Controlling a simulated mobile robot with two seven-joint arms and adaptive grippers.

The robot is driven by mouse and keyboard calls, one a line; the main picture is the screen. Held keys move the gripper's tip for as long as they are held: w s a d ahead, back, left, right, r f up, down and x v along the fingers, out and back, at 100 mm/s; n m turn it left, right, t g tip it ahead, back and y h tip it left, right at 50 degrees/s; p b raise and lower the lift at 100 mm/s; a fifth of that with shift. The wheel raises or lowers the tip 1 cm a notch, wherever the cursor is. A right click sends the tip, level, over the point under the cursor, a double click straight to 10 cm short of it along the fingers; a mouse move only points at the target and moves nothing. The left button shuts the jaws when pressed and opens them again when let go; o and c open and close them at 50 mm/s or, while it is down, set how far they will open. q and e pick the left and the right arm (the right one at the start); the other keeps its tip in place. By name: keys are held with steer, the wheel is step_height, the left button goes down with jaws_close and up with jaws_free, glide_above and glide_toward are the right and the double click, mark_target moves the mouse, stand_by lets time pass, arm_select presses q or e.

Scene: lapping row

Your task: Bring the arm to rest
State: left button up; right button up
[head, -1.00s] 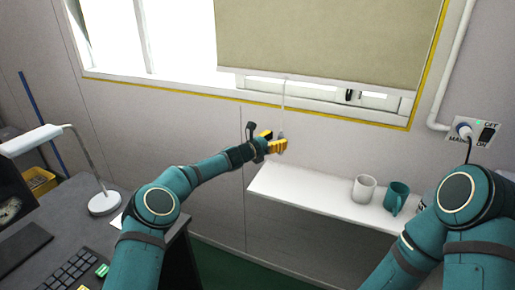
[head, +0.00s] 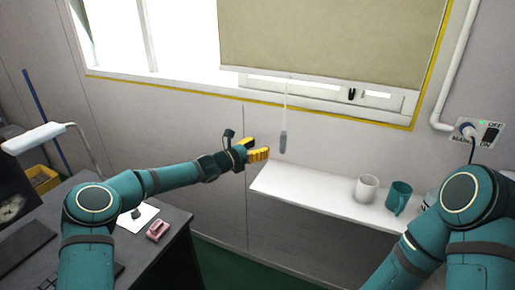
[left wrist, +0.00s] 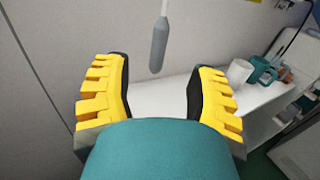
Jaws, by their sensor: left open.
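My left gripper (head: 256,149), with yellow fingers, is open and empty, held out in front of the wall left of the blind's cord. The cord's grey pull weight (head: 283,142) hangs free just right of the fingers, apart from them. In the left wrist view my open gripper (left wrist: 158,95) shows both yellow fingers spread wide, and the grey pull weight (left wrist: 158,45) hangs beyond them. My right arm shows at the right, but its gripper is out of view.
A beige roller blind (head: 330,35) covers part of the window. A white shelf (head: 300,186) bears a white mug (head: 366,189) and a teal mug (head: 398,198). A dark desk (head: 175,220) with a lamp (head: 35,138) and a pink object (head: 157,229) stands at the left.

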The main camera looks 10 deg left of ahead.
arm_select(q)
steer(key=s+d+f+m+g+y, duration=0.1)
steer(key=s+d+f+m+g, duration=0.25)
steer(key=s+f, duration=0.35)
steer(key=s+d+f+m+g+y, duration=0.2)
steer(key=s+f+m, duration=0.3)
steer(key=s+f, duration=0.15)
steer(key=s+d+f+m+g+y, duration=0.1)
steer(key=s+d+f+m+g, duration=0.2)
steer(key=s+f, duration=0.4)
steer(key=s+a+f+m+g+y, duration=0.1)
steer(key=s+a+f+m, duration=0.1)
steer(key=s, duration=0.6)
steer(key=s+a+f+m+y, duration=0.2)
steer(key=s+a+f+m, duration=0.1)
steer(key=s+m, duration=0.4)
steer(key=s+a+f+m+g+y, duration=0.1)
steer(key=s+a+f+m+y, duration=0.1)
steer(key=s+a+m, duration=0.3)
steer(key=s+f, duration=0.1)
steer(key=s, duration=0.3)
steer(key=shift+s+g, duration=0.25)
steer(key=shift+g, duration=0.1)
steer(key=shift+f, duration=0.1)
